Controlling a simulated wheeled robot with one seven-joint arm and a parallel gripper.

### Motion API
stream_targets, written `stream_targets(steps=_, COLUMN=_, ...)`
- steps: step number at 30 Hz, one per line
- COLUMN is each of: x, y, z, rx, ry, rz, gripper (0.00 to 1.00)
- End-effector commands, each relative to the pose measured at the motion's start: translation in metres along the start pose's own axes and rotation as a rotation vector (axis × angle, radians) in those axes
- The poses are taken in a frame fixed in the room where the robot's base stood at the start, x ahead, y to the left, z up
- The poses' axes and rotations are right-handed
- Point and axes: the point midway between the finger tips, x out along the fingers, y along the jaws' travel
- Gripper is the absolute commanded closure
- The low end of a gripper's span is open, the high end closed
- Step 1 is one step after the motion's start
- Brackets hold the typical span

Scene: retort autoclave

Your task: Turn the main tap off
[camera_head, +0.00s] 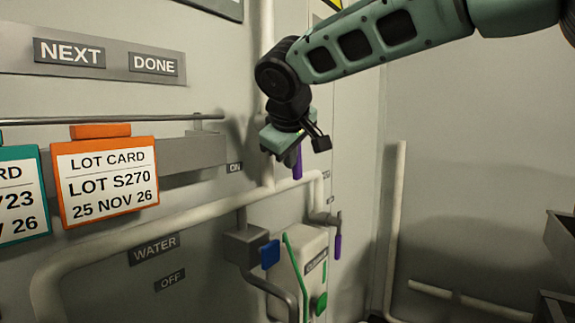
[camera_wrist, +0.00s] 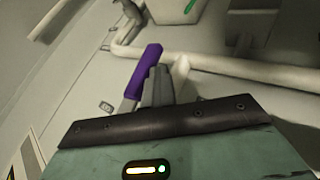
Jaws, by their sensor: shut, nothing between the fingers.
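A purple-handled lever (camera_head: 297,160) is on the white pipework, just below my gripper (camera_head: 282,140) in the head view. In the wrist view the purple grip (camera_wrist: 150,62) stands beside the tips of my gripper (camera_wrist: 160,75), with its pale metal shank running down to the left. The fingers are shut and empty. They are very close to the lever; I cannot tell whether they touch it. A second purple lever (camera_head: 338,246) hangs down on the pipe branch to the right. I cannot read which lever is labelled the main tap.
A WATER plate (camera_head: 153,248), an OFF plate (camera_head: 170,280) and an ON plate (camera_head: 235,168) are on the wall. A box with a green lever (camera_head: 294,268) and a blue handle (camera_head: 270,254) are below. Lot cards (camera_head: 106,182) hang at left. White pipes (camera_head: 130,238) cross the wall.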

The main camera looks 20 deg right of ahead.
Motion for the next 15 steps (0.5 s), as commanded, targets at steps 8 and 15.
stream_targets(steps=8, x=0.02, y=0.001, z=0.008, rx=-0.065, ry=0.039, rz=0.163, gripper=1.0)
stream_targets(steps=15, x=0.029, y=0.012, z=0.009, rx=-0.137, ry=0.077, rz=0.339, gripper=1.0)
